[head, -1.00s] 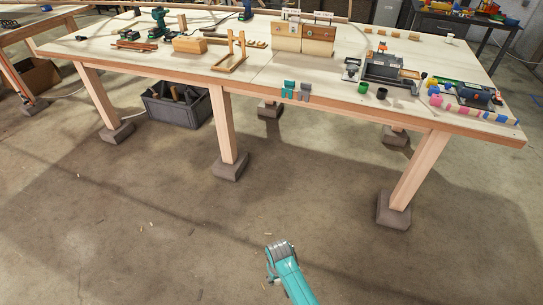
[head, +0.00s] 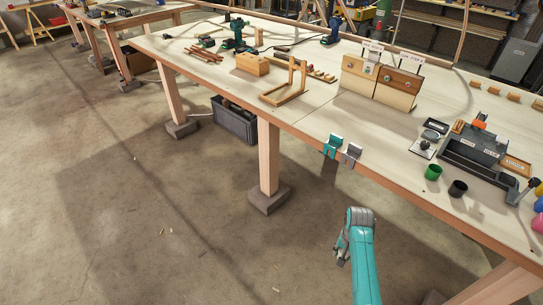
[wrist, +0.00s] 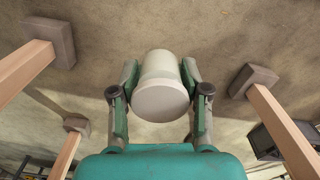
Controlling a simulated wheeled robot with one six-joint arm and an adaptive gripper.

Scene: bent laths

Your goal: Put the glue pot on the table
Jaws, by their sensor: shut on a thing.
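The glue pot (wrist: 160,88), a pale whitish cylinder, is held between the two fingers of my gripper (wrist: 160,74) in the wrist view. The fingers press on it from both sides, with the floor behind it. In the head view my teal arm is low in front of the table, and the pot and fingers cannot be made out there. The table (head: 325,92) has a pale wooden top and stands beyond my arm, which is apart from its front edge.
A teal clamp (head: 333,146) and a grey one (head: 351,153) sit on the front edge. A green cup (head: 433,172) and a black cup (head: 457,188) stand to the right. The top between cabinet and clamps is clear.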

